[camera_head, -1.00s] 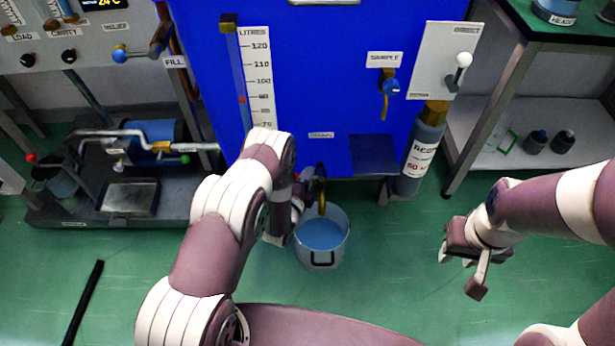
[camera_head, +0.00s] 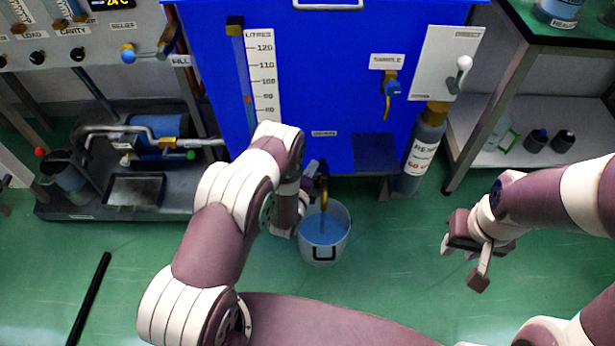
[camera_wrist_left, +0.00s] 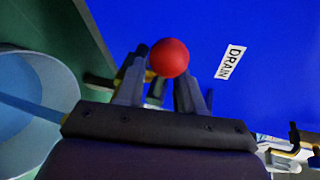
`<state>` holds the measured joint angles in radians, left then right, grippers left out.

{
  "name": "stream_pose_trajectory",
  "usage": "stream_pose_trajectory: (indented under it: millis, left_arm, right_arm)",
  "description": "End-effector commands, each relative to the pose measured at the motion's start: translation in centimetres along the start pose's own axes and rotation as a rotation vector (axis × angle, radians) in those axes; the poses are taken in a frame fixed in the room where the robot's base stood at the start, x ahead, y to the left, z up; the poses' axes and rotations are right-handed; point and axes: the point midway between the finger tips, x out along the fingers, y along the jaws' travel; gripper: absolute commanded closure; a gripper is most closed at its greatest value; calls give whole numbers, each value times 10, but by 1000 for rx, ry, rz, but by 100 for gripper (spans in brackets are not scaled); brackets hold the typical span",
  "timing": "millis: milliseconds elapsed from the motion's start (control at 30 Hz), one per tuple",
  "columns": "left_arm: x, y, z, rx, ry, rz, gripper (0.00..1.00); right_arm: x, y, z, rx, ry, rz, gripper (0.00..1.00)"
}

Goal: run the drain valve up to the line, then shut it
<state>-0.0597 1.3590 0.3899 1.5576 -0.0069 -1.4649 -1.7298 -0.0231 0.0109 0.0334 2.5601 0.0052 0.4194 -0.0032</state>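My left gripper (camera_wrist_left: 162,85) has its fingers on either side of a red ball knob (camera_wrist_left: 169,57) beside the DRAIN label (camera_wrist_left: 230,62); they appear closed on it, though the contact is partly hidden. In the head view my left arm hides most of the drain valve; its brass spout (camera_head: 324,190) points down over a pale bucket (camera_head: 338,241). A thin blue stream (camera_wrist_left: 30,108) runs into the bucket, which holds blue liquid (camera_head: 323,230). A litre gauge (camera_head: 264,80) on the blue tank has a red mark near 90. My right gripper (camera_head: 462,262) hangs empty with its fingers apart.
A sample tap (camera_head: 391,88) and a grey cylinder (camera_head: 424,150) are on the tank's right. A pump bench (camera_head: 110,205) stands left, a shelf table (camera_head: 485,145) right. A black bar (camera_head: 90,297) lies on the green floor. Floor around the bucket is clear.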

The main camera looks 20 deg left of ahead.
Motion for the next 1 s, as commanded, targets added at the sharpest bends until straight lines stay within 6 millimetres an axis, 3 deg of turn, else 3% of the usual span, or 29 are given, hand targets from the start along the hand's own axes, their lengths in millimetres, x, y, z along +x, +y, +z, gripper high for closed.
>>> stream_pose_trajectory:
  millis: [300,500,867,933,1000]
  left_arm:
    - [-80,-5,1,0,0,5,63]
    - [-116,-2,0,0,0,2,63]
    - [-123,0,0,0,0,0,63]
    - [-124,-8,2,0,-1,-2,63]
    - [-118,-29,6,0,-8,-33,63]
  right_arm:
    - [-38,0,-5,0,1,0,64]
    - [-47,0,-6,0,0,0,64]
    - [-47,0,-6,0,0,0,64]
    - [-54,0,-6,0,0,0,64]
    - [-62,0,-7,0,0,0,64]
